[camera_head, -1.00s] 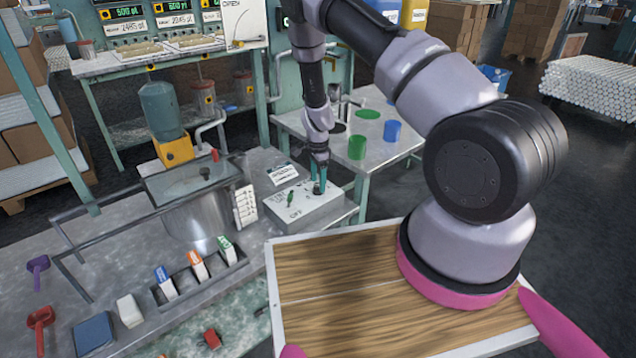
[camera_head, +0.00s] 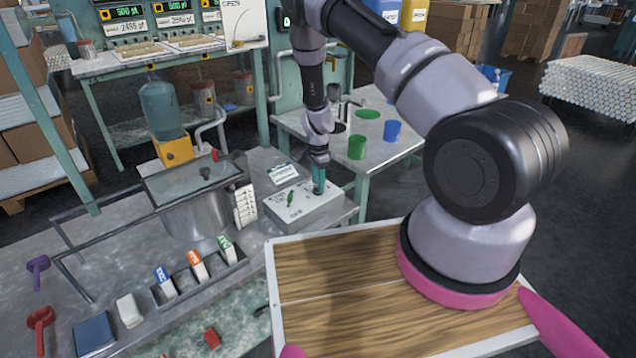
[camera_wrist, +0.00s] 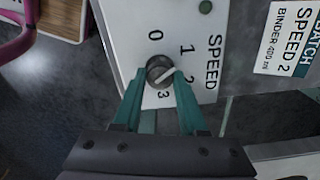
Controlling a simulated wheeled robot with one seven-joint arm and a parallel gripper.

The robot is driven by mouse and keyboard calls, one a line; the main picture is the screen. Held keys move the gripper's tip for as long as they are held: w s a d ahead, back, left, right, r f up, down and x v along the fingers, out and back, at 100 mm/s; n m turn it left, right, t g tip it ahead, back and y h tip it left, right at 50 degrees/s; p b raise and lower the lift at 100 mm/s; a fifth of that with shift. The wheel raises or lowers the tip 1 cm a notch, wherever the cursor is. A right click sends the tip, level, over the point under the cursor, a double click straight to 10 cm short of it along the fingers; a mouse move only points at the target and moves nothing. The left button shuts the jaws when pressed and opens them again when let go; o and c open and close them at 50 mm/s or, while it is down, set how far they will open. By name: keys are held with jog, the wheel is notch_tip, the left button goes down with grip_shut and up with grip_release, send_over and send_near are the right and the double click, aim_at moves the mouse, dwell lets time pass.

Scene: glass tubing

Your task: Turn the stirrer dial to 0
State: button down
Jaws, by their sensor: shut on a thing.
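The stirrer dial (camera_wrist: 156,66) is a small dark round knob on a white control box (camera_head: 285,211). The word SPEED and the marks 0, 1, 2 and 3 stand around it in the wrist view. A pale pointer mark on the dial seems to lie towards the 2 side, partly behind a finger. My gripper (camera_head: 318,188) reaches down onto the right part of the box. Its teal fingers (camera_wrist: 158,78) are shut on the dial, one on each side. In the head view the fingers hide most of the dial.
A green switch (camera_head: 291,198) stands left of the dial on the box. A card (camera_wrist: 287,40) reading SPEED 2 lies behind the box.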

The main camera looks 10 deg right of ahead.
jog(key=n, duration=1.1)
jog(key=shift+n, duration=0.3)
dwell(0.3)
jog(key=shift+c, duration=2.2)
grip_release()
notch_tip(320, 180, up, 11)
